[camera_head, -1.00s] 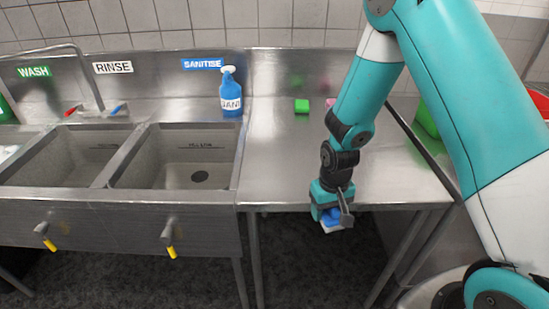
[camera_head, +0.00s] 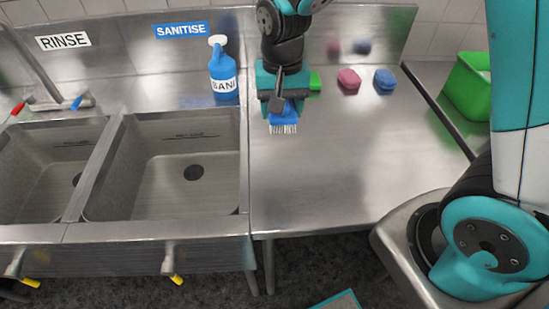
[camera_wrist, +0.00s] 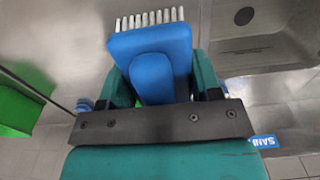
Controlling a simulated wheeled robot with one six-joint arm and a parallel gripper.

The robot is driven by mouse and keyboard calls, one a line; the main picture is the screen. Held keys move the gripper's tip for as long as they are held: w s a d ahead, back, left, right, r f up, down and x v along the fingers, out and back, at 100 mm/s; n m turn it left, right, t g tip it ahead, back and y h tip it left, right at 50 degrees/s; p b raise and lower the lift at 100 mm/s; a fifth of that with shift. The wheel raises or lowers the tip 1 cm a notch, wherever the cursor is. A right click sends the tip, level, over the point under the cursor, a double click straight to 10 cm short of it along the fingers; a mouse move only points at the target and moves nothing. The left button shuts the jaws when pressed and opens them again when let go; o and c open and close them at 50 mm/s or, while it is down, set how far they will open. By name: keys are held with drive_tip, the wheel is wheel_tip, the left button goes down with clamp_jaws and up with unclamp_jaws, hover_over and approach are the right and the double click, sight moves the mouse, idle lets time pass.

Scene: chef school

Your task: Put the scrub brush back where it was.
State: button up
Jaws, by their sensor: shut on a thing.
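The scrub brush (camera_head: 283,114) is blue with white bristles. My gripper (camera_head: 281,103) is shut on it and holds it over the left part of the steel counter, with the bristles pointing down. In the wrist view the blue brush (camera_wrist: 152,62) sits between the teal fingers of my gripper (camera_wrist: 155,85), its bristles at the top of the picture. I cannot tell whether the bristles touch the counter.
A blue sanitiser bottle (camera_head: 223,75) stands left of my gripper. A green sponge (camera_head: 315,82), a pink sponge (camera_head: 349,79) and a blue sponge (camera_head: 385,79) lie along the counter's back. A green crate (camera_head: 467,88) is at right. The counter's front (camera_head: 340,170) is clear.

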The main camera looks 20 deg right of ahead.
sight(280, 173)
wheel_tip(280, 173, down, 19)
drive_tip(key=p, duration=0.3)
drive_tip(key=shift+f+p, duration=0.1)
drive_tip(key=shift+p, duration=0.2)
drive_tip(key=shift+f, duration=0.25)
drive_tip(key=o, duration=0.9)
drive_tip(key=shift+r, duration=0.1)
drive_tip(key=shift+r, duration=0.1)
